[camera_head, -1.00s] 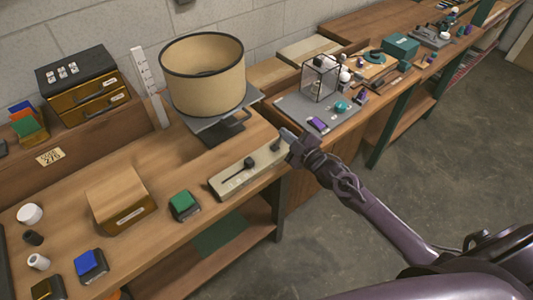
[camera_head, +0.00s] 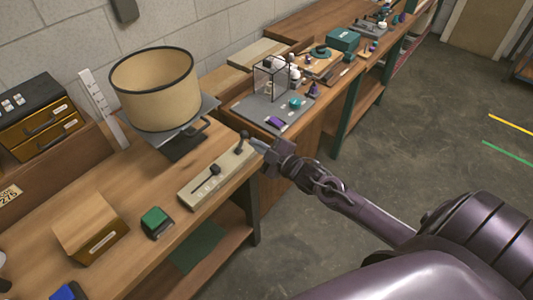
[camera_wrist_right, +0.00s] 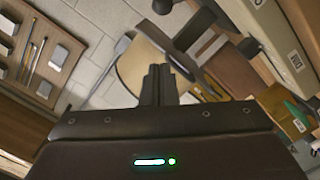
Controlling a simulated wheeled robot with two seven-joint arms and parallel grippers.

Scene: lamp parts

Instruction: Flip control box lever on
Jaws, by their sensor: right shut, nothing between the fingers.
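The control box (camera_head: 205,182) is a long beige box at the front edge of the wooden bench in the head view. A black lever (camera_head: 213,171) stands near its middle, and a second dark knob (camera_head: 243,138) rises at its far right end. My right gripper (camera_head: 258,145) is shut and empty, its tips just right of that end knob. I cannot tell whether they touch it. The closed fingers also show in the right wrist view (camera_wrist_right: 158,78), where a beige box side (camera_wrist_right: 262,25) fills the upper right. My left gripper is not in view.
A beige lampshade (camera_head: 155,90) stands behind the box. A green-topped switch (camera_head: 155,222) and a wooden box (camera_head: 91,228) are to the left. A grey mat (camera_head: 250,112) with a clear case (camera_head: 271,77) lies beyond. Open floor is at the right.

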